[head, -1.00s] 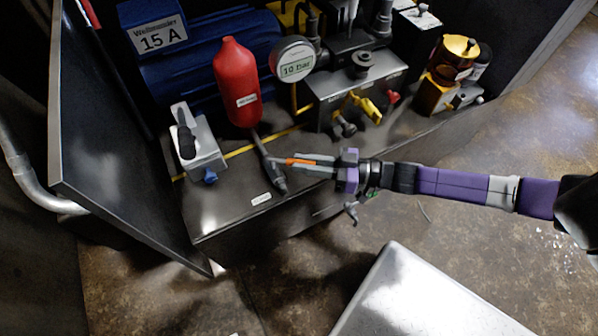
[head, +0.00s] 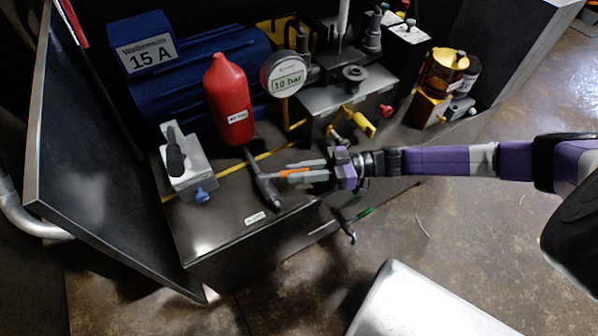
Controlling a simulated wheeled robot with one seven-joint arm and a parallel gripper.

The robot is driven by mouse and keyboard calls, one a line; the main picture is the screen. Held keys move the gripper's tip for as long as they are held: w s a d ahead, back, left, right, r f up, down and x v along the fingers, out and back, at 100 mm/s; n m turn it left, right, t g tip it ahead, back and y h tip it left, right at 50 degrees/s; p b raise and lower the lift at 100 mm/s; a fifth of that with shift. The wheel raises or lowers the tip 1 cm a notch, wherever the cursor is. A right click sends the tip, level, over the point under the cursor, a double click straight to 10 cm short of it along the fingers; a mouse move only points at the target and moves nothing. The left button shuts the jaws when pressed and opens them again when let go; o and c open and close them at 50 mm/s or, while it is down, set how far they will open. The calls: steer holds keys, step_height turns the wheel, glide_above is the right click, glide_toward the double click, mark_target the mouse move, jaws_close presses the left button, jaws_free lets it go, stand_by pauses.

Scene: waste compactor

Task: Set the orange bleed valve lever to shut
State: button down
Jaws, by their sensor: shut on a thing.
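The orange bleed valve lever (head: 295,173) shows as a short orange bar between the fingers of my gripper (head: 303,170), beside a dark grey pipe-like part (head: 263,187) below the red bottle (head: 229,98). My gripper comes in from the right, and its fingers point left, one on each side of the orange bar. They are closed on it. The fingers hide part of the lever, and its pivot cannot be made out. A small white label (head: 255,218) lies on the dark surface below; its text is too small to read.
A grey block with a black handle (head: 174,150) stands left, and a 10 bar gauge (head: 284,73) behind. A yellow lever (head: 364,122) and brass cylinder (head: 443,72) are to the right. An open dark panel (head: 100,170) bounds the left.

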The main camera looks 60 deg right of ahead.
steer(key=c, duration=1.3)
jaws_free()
steer(key=shift+d, duration=0.1)
steer(key=shift+c, duration=0.2)
steer(key=shift+s, duration=0.1)
steer(key=shift+p+v, duration=0.55)
steer(key=shift+v, duration=3.3)
